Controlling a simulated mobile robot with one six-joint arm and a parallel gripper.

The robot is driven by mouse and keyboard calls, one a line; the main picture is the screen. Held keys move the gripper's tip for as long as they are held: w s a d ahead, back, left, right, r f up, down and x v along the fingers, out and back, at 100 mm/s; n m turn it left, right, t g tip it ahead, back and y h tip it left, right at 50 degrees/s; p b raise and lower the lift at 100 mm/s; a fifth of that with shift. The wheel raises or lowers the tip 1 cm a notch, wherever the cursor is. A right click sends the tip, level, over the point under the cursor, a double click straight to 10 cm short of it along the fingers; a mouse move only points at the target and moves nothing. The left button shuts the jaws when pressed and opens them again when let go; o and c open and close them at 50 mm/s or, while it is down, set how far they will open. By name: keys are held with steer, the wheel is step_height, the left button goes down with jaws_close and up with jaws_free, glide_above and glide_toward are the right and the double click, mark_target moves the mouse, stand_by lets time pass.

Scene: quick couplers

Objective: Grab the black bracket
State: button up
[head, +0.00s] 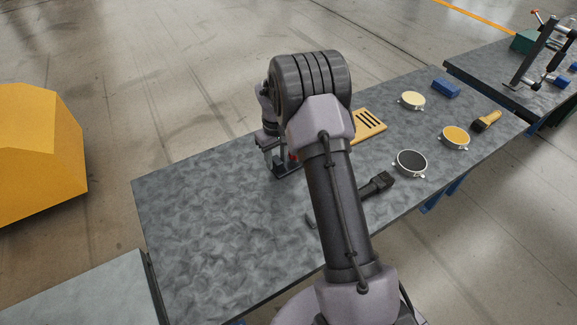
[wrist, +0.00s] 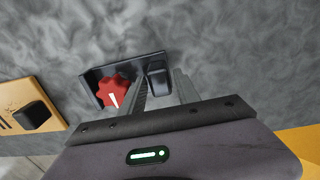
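The black bracket (wrist: 125,70) lies flat on the grey mottled table in the wrist view. It has a base plate, a red knob (wrist: 114,93) on its left part and an upright black block (wrist: 157,76) on its right part. My gripper (wrist: 161,78) is open, with one finger on each side of the upright block; I cannot tell whether either finger touches it. In the head view the bracket (head: 286,170) shows below my gripper (head: 273,157), left of my forearm, and is partly hidden by my gripper.
A tan slotted board (head: 369,125) lies right of the bracket. Round cream (head: 412,100), orange (head: 455,137) and black (head: 411,162) couplers, a blue block (head: 446,88), a yellow-handled tool (head: 486,121) and a black tool (head: 378,184) lie further right. The table's left half (head: 210,220) is clear.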

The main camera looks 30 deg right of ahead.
steer(key=shift+f, duration=0.6)
steer(key=shift+r, duration=0.15)
steer(key=shift+c, duration=0.5)
jaws_close()
